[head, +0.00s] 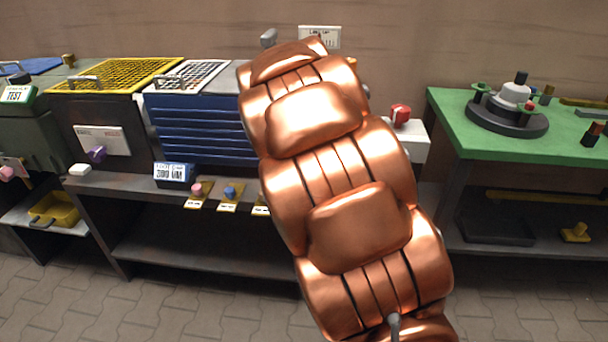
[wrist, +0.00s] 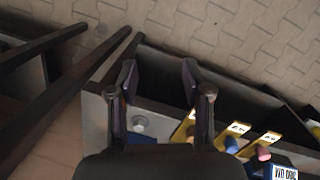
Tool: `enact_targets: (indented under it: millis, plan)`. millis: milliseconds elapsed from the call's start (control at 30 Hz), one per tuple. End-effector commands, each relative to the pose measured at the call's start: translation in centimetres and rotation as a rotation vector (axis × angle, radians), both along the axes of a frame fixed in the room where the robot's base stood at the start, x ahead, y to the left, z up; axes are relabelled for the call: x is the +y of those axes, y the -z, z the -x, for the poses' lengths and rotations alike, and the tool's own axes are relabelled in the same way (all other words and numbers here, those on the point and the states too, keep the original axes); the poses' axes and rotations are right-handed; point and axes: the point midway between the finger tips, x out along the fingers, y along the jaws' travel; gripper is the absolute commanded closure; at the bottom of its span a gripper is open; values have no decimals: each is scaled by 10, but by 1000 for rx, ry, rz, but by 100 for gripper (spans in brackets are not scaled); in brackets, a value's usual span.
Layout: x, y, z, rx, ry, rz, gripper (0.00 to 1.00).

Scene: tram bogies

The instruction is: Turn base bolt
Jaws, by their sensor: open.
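No part labelled as a base bolt can be made out for sure. In the wrist view a small pale grey round bolt-like head (wrist: 139,123) sits on the grey bench edge, between and below my fingers in the picture, nearer the left finger. My gripper (wrist: 160,78) is open and empty, its two dark fingers spread apart over the bench edge and dark shelf. The fingers appear apart from the grey head; the height between them cannot be told. In the head view my copper arm hides my gripper and that part of the bench.
Beside the grey head are yellow tags with a blue knob (wrist: 231,145) and a pink knob (wrist: 263,154). A dark blue display box (head: 174,174) stands left of them. A green bench (head: 449,122) with a round dark fixture (head: 507,119) is at right. Paved floor in front is clear.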

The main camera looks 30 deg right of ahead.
Motion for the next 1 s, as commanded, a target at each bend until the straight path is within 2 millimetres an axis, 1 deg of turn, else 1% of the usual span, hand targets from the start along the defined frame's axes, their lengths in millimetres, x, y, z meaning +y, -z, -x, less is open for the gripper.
enact_targets:
  millis: [33, 200, 400, 500, 600, 733, 867, 1000]
  plan:
    - [-14, -12, -14, -5, 9, 7, 51]
    - [-51, -21, -60, -35, 12, 18, 51]
    - [-87, -23, -107, -73, -6, 9, 51]
    - [-99, -20, -125, -90, -20, -2, 51]
    - [-106, -17, -137, -103, -32, -12, 51]
    - [-111, -13, -148, -117, -43, -23, 51]
    - [-112, -7, -150, -120, -47, -27, 51]
    - [-112, 8, -151, -121, -46, -26, 51]
